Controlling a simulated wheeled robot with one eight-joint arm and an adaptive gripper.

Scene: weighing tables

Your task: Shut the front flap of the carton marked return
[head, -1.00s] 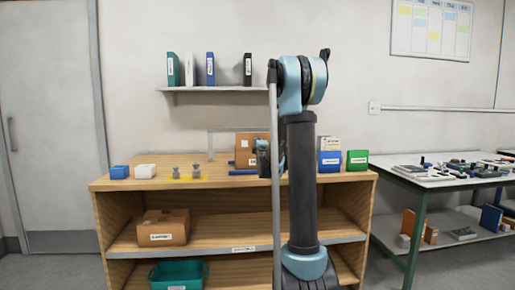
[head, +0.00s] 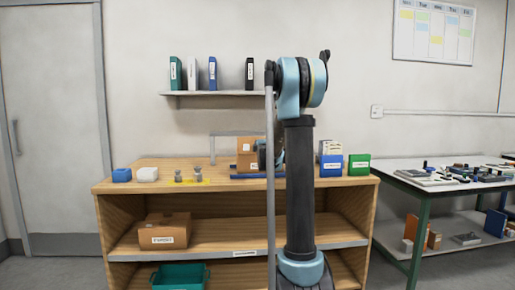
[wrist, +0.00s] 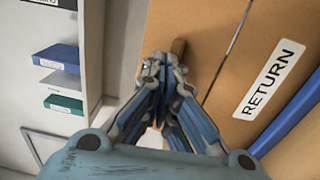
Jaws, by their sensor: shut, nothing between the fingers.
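The carton marked return (wrist: 222,75) fills the right of the wrist view, brown with a white RETURN label (wrist: 270,79). A dark seam runs down it to the left of the label. In the head view the carton (head: 245,152) stands on the wooden table, partly hidden by my arm. My gripper (wrist: 160,66) is shut and empty, its fingertips close to the carton's cardboard and a small brown tab. I cannot tell whether they touch it. In the head view my gripper (head: 262,155) is small, in front of the carton. How far the flap stands open is not clear.
A blue bar (head: 248,176) lies by the carton. Metal weights (head: 178,175), a white box (head: 147,174) and a blue box (head: 121,175) stand at left on the wooden table (head: 222,180). Blue (head: 331,166) and green (head: 355,164) bins stand at right. Another carton (head: 165,231) is on the shelf below.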

